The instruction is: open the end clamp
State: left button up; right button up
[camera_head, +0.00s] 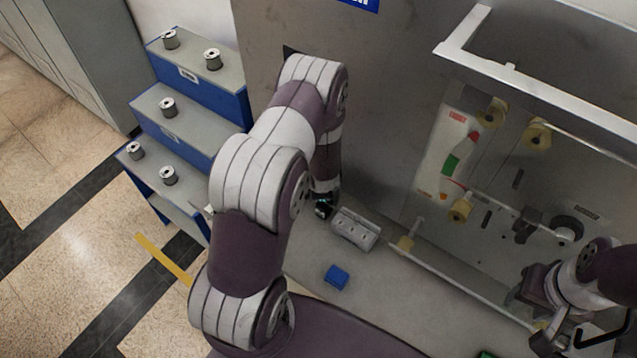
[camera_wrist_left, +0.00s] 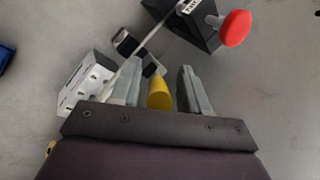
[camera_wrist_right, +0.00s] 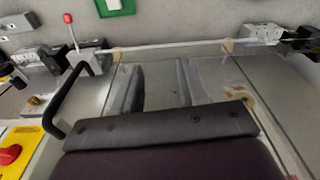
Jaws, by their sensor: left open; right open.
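In the left wrist view, a yellow cylindrical handle (camera_wrist_left: 159,93) lies between the spread fingers of my left gripper (camera_wrist_left: 160,80), with a gap on either side. Behind it is a small black and metal fitting (camera_wrist_left: 130,45), crossed by a thin strand. A dark labelled block (camera_wrist_left: 182,18) with a red knob (camera_wrist_left: 235,28) stands beyond. The pictures do not settle which part is the end clamp. In the head view my left arm partly hides that gripper, beside a grey block (camera_head: 356,229). My right gripper (camera_head: 549,337) is open at the lower right; no object is between its fingers.
A blue block (camera_head: 337,277) lies on the grey table near the grey block. A glass-like panel with yellow rollers (camera_head: 461,209) and a metal frame (camera_head: 560,99) is at right. Blue steps (camera_head: 196,122) carrying spools stand at left. A red-knobbed lever (camera_wrist_right: 69,19) shows in the right wrist view.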

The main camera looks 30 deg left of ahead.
pick_arm(q)
jog(key=v, duration=1.2)
jog(key=shift+r, duration=0.3)
jog(key=shift+s, duration=0.1)
